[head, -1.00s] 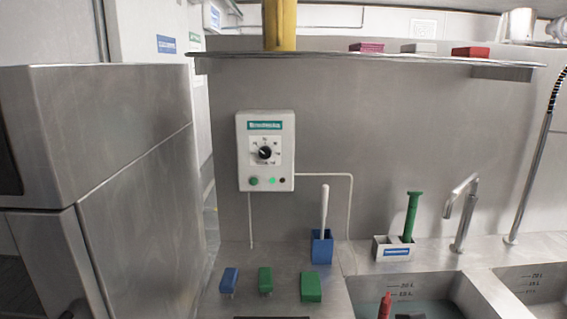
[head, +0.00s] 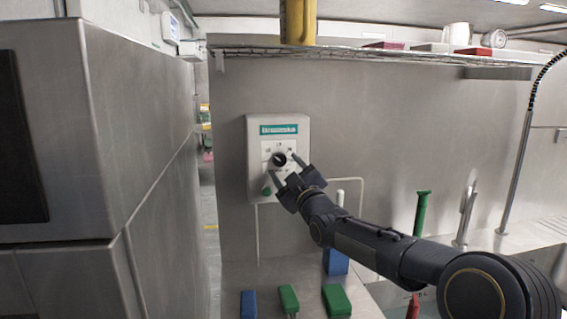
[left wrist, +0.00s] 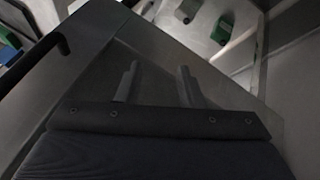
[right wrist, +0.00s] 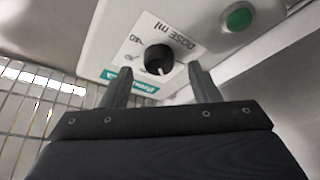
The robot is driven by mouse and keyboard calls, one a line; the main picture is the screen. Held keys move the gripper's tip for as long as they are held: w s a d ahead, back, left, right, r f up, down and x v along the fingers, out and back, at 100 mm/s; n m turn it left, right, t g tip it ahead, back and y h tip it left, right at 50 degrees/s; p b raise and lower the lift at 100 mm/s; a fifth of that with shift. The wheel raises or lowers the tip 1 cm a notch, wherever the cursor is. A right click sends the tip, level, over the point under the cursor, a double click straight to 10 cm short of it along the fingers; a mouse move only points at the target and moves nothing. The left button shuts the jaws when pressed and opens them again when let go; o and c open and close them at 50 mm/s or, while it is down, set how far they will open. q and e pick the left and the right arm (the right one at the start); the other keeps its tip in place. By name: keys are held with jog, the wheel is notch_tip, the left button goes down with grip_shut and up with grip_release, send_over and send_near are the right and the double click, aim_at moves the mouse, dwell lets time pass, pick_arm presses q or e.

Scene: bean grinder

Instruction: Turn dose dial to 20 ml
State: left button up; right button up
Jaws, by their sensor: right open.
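The dose dial (head: 279,160) is a black round knob on a white wall box (head: 252,150) with a green label. In the right wrist view the dial (right wrist: 159,59) sits on a white scale plate (right wrist: 182,36) with "DOSE ml" and 40 readable; its pointer line is visible, but I cannot tell the exact setting. My right gripper (head: 284,165) is open, its fingers pointing at the dial. In the right wrist view the right gripper (right wrist: 158,82) has one finger to either side of the dial, apparently apart from it. My left gripper (left wrist: 157,80) is open and empty in its wrist view.
A green button (head: 267,191) is low on the box, close to the right gripper; it also shows in the right wrist view (right wrist: 238,17). A shelf (head: 400,56) runs above. Blue and green blocks (head: 289,299) lie on the counter below. A large steel cabinet (head: 110,130) stands at the left.

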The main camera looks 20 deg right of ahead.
aim_at(280, 160)
jog(key=shift+x, duration=1.2)
